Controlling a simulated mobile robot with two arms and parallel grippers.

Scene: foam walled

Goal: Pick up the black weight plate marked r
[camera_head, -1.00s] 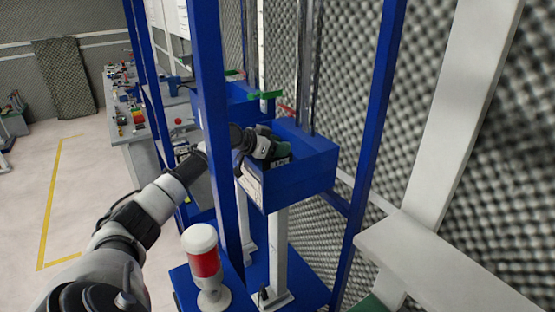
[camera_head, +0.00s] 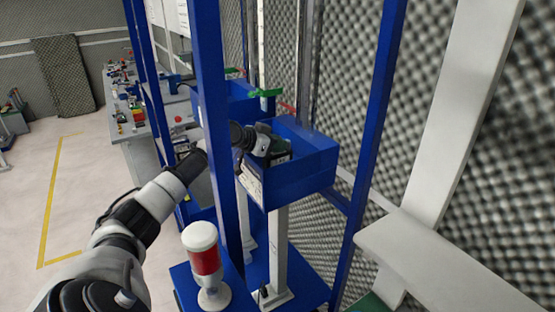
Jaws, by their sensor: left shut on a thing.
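My left arm reaches from the lower left, behind the blue upright, to the front blue bin (camera_head: 305,180). My left gripper (camera_head: 277,150) is at the open top of this bin, partly below its rim. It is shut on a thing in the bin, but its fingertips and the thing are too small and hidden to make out. I cannot see a black weight plate or a letter r clearly. My right gripper is not in view.
A blue upright (camera_head: 212,110) stands close beside my left forearm. A red and white signal lamp (camera_head: 205,262) stands below the arm. A second blue bin (camera_head: 232,103) is behind. A pale beam and ledge (camera_head: 430,255) are at the right. Open floor lies left.

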